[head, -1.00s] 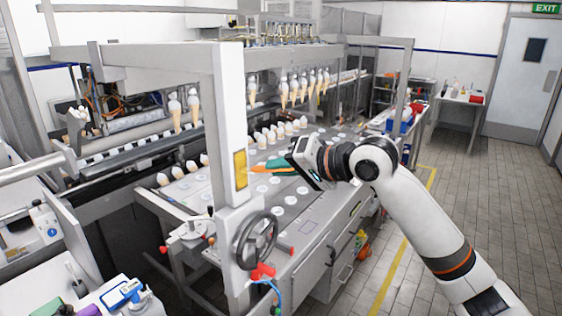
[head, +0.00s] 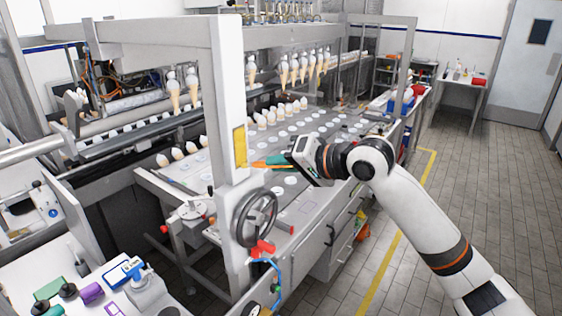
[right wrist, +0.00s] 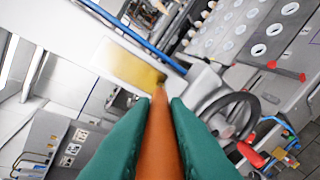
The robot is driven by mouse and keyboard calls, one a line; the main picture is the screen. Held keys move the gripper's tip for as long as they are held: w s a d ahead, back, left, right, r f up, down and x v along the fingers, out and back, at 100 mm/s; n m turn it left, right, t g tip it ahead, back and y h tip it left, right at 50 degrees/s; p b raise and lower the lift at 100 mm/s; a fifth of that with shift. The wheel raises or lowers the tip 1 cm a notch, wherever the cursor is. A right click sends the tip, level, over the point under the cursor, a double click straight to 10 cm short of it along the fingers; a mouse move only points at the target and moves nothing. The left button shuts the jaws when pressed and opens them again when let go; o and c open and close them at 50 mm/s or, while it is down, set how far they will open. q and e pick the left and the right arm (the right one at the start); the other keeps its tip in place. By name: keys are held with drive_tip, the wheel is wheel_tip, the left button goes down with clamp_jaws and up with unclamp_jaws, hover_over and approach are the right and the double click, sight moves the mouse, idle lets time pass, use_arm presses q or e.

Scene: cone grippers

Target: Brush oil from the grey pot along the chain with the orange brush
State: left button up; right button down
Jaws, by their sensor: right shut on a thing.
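My right gripper (head: 272,161) has teal fingers and is shut on the orange brush (right wrist: 160,140). In the right wrist view the brush handle runs between the fingers and points at a yellow panel (right wrist: 135,66) on a white post. In the head view the brush tip (head: 254,164) is close beside that post; I cannot tell whether it touches. I cannot make out the grey pot or the chain for certain. My left gripper is not in view.
A perforated machine table (head: 290,180) with cones stands below the brush. A black handwheel (head: 254,217) and red knobs are at its near corner. A side bench (head: 60,270) with bottles and small items is at lower left. Open floor lies at right.

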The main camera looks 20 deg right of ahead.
drive_tip(key=shift+s+d, duration=0.9)
drive_tip(key=shift+s, duration=0.3)
drive_tip(key=shift+s+d, duration=0.9)
drive_tip(key=shift+s, duration=0.25)
drive_tip(key=shift+s+d, duration=0.95)
drive_tip(key=shift+s, duration=0.25)
